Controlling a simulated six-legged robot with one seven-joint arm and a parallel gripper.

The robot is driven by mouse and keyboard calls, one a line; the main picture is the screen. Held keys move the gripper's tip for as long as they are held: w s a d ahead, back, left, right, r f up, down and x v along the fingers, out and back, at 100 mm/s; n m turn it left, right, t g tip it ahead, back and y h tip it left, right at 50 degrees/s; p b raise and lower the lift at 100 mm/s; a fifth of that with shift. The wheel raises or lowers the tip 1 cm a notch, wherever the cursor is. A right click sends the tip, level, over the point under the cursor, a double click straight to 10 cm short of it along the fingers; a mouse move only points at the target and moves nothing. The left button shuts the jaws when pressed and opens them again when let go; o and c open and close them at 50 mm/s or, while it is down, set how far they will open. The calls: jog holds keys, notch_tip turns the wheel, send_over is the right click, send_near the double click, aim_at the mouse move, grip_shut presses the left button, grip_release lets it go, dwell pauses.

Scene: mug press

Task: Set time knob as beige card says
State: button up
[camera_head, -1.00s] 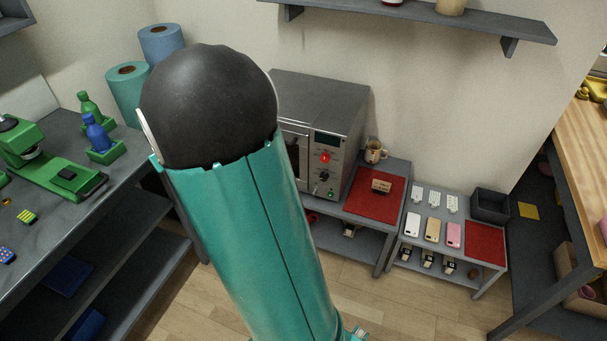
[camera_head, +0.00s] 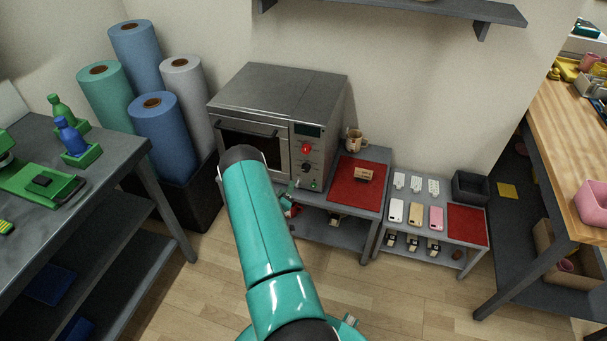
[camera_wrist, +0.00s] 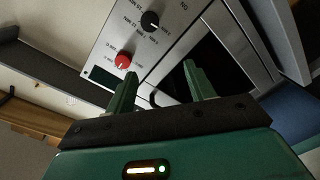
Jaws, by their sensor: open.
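The press (camera_head: 283,88) is a grey box machine with a dark-windowed door and a control panel on its right. The panel carries a red knob (camera_head: 306,149) above a black knob (camera_head: 306,167).
A mug (camera_head: 354,140) stands right of the press. A low table with phones (camera_head: 416,214) and a black bin (camera_head: 470,187) stands further right. Large rolls (camera_head: 160,130) stand to the left. A wall shelf (camera_head: 400,12) hangs above. The floor in front is clear.

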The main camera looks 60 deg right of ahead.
jog(key=s+f, duration=0.2)
jog(key=s, duration=0.1)
send_near(305, 170)
jog(key=shift+g+h, duration=0.3)
jog(key=shift+h, duration=0.1)
jog(key=d, duration=0.2)
jog(key=w+d, duration=0.1)
jog(key=d, duration=0.4)
jog(key=shift+w+d+f, duration=0.3)
jog(key=shift+w+d, duration=0.1)
jog(key=shift+c, duration=0.2)
jog(key=c, duration=0.9)
